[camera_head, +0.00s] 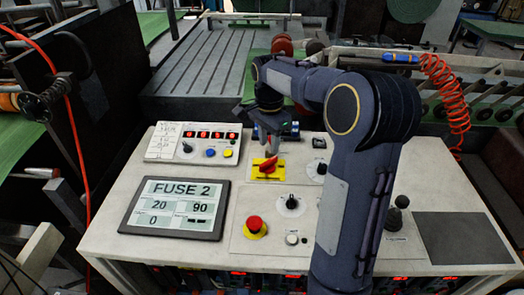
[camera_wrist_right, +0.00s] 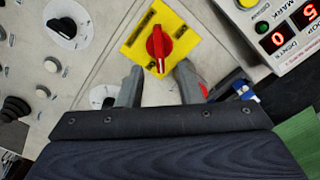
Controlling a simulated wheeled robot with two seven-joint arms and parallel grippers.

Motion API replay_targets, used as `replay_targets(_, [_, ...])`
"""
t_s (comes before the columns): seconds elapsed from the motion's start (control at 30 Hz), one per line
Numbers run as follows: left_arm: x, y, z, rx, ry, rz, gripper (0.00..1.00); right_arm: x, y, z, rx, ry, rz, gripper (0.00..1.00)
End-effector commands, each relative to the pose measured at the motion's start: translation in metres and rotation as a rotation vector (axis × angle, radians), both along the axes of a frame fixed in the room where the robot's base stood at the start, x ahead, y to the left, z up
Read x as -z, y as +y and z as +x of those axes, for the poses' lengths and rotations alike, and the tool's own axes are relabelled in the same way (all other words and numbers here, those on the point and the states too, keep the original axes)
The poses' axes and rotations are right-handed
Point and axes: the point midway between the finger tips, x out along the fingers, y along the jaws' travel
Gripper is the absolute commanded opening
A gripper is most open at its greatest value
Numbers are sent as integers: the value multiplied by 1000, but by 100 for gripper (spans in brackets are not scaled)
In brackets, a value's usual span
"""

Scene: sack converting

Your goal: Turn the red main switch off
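The red main switch (camera_head: 268,165) is a rotary knob on a yellow square plate (camera_head: 257,176) on the light console top. In the right wrist view the knob (camera_wrist_right: 158,43) shows whole on its yellow plate (camera_wrist_right: 186,27), its handle pointing roughly up and down the picture. My right gripper (camera_head: 269,149) reaches down from above, close to the switch. I see no contact. My left gripper is in neither view.
A red emergency button (camera_head: 255,225) and a black dial (camera_head: 291,203) sit nearer on the console. A tilted "FUSE 2" screen (camera_head: 178,207) is left, a counter box (camera_head: 194,143) behind it. A black joystick (camera_head: 398,211) stands right. My right arm covers part of the panel.

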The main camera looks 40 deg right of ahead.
Motion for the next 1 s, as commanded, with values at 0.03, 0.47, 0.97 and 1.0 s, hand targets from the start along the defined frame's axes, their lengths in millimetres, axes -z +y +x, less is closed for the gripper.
replay_targets(0.03, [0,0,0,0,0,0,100,9,0,-1,-1,3,2,33])
replay_targets(0.47, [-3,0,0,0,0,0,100,64,1,-1,-4,-1,3,33])
replay_targets(0.97, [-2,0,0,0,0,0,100,66,1,0,-5,-3,3,7])
replay_targets(1.0, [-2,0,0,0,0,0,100,66,1,0,-5,-3,3,1])
